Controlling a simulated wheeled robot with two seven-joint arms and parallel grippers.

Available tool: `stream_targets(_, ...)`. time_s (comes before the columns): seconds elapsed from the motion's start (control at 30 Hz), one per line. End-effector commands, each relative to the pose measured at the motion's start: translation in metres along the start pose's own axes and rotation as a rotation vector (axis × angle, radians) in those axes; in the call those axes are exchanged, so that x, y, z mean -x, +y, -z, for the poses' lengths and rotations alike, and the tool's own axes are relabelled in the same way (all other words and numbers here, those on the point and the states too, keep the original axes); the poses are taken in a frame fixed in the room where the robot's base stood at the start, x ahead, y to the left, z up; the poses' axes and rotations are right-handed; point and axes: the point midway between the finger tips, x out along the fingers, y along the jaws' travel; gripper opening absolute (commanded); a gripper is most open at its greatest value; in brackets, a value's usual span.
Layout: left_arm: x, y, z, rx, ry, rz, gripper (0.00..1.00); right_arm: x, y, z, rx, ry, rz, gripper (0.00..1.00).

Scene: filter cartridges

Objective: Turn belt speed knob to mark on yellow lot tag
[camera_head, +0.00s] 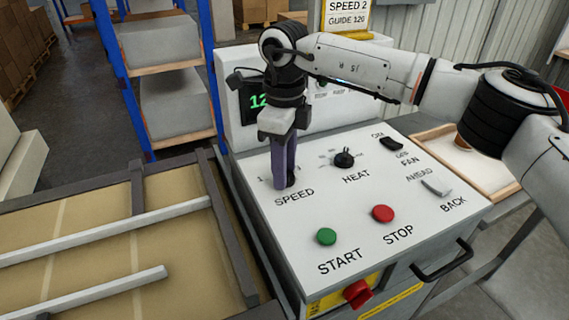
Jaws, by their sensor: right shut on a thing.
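The speed knob (291,181) sits at the left of the white control panel (345,212), above the word SPEED. My right gripper (286,186) points down and is shut on this knob. The yellow-edged lot tag (346,14) stands behind the panel and reads SPEED 2, GUIDE 120. A display (258,100) with green digits starting "12" is partly covered by my right arm. My left gripper is not in view.
The panel also has a heat knob (344,159), a fan switch (391,144), an ahead/back switch (436,187), a green start button (326,237) and a red stop button (383,214). A red knob (357,293) projects from the front. A conveyor (95,235) lies left.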

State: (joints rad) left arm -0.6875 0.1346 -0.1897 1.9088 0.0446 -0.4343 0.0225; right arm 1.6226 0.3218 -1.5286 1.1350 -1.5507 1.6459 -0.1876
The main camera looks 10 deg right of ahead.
Motion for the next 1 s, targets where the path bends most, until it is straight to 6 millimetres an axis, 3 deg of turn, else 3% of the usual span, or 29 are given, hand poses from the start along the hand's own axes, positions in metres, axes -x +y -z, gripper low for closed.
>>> stream_targets(0.33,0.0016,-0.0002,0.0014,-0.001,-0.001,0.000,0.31,0.0020,-0.0006,-0.0007,0.145,-0.004,0.002,0.13)
stream_targets(0.9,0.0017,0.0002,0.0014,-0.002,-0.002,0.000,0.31,0.0022,-0.0008,-0.0011,0.171,-0.006,0.003,0.13)
stream_targets(0.93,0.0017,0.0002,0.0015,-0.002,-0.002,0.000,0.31,0.0022,-0.0007,-0.0011,0.171,-0.006,0.003,0.40)
stream_targets(1.0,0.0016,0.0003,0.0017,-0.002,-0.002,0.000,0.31,0.0019,-0.0007,-0.0009,0.171,-0.005,0.003,0.52)
